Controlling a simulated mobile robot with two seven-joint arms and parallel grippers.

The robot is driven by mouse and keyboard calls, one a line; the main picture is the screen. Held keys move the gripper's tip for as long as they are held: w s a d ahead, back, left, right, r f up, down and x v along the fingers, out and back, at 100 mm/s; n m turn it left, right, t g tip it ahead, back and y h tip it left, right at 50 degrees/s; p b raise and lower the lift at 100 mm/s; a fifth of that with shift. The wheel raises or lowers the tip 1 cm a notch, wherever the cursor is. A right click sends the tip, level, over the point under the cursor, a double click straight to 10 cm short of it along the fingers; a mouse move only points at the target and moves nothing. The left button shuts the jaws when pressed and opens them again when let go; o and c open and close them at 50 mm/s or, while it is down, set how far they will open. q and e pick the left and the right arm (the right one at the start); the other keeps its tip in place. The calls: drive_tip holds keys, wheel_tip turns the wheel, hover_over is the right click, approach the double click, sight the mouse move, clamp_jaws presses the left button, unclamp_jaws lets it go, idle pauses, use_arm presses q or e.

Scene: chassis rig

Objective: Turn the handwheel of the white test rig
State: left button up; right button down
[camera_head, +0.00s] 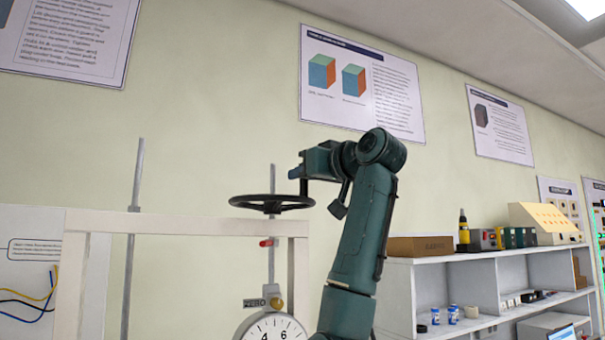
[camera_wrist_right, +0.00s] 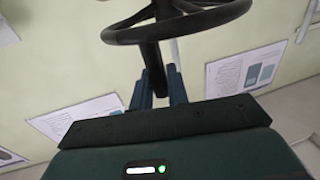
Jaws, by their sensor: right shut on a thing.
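The white test rig (camera_head: 180,223) stands at the left in the head view, with a pale frame. Its black handwheel (camera_head: 262,207) lies level above the right end of the crossbar, on a thin upright rod. In the right wrist view the wheel's rim (camera_wrist_right: 215,20) curves across the top. My right gripper (camera_head: 298,173) is at the wheel's right far side, shut on a dark upright handle that meets the rim. In the right wrist view the handle (camera_wrist_right: 152,60) runs between my fingers (camera_wrist_right: 160,88). My left gripper is out of view.
A dial gauge (camera_head: 270,330) under a ZERO label (camera_head: 262,303) shows below the wheel. A grey shelf (camera_head: 470,265) with boxes and small parts stands right. Posters (camera_head: 362,85) hang on the wall behind.

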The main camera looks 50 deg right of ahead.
drive_tip(key=shift+d, duration=0.1)
drive_tip(key=c, duration=1.4)
unclamp_jaws()
drive_tip(key=shift+c, duration=0.2)
